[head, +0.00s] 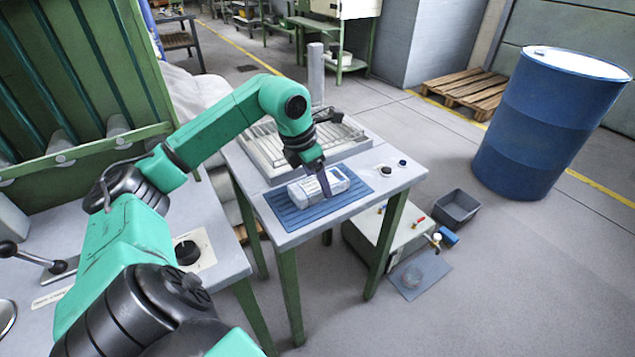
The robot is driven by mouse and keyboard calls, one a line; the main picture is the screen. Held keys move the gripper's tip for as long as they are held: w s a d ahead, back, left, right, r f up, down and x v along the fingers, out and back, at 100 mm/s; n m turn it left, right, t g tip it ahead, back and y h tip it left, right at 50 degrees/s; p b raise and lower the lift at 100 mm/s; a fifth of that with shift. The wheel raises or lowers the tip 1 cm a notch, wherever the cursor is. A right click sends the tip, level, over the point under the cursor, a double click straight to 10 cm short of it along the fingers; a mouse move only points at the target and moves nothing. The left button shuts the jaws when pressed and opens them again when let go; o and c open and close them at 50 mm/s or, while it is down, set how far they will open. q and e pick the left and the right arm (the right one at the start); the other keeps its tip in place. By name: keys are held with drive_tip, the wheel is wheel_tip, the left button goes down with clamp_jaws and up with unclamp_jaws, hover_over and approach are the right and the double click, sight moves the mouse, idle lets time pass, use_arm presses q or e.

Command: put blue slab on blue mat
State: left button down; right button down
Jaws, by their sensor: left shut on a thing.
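The blue slab (303,194) looks pale blue-grey and block-like. It is at the blue mat (292,219), within the mat's outline in the picture; I cannot tell whether it rests fully on it or is just above. The ribbed blue mat lies flat on the front part of a grey table. My left gripper (325,185) comes down from above and is shut across the middle of the slab, hiding part of it. My right gripper is not in view.
A metal tray with slats (262,152) stands behind the mat. Small round knobs (386,171) are at the table's right. A grey bin (456,208), a box with valves (372,238) and a blue drum (545,125) stand on the floor to the right.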

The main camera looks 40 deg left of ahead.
use_arm(q)
unclamp_jaws()
drive_tip(key=shift+r, duration=0.15)
drive_tip(key=p+v, duration=0.2)
drive_tip(key=v, duration=1)
drive_tip(key=shift+d, duration=0.1)
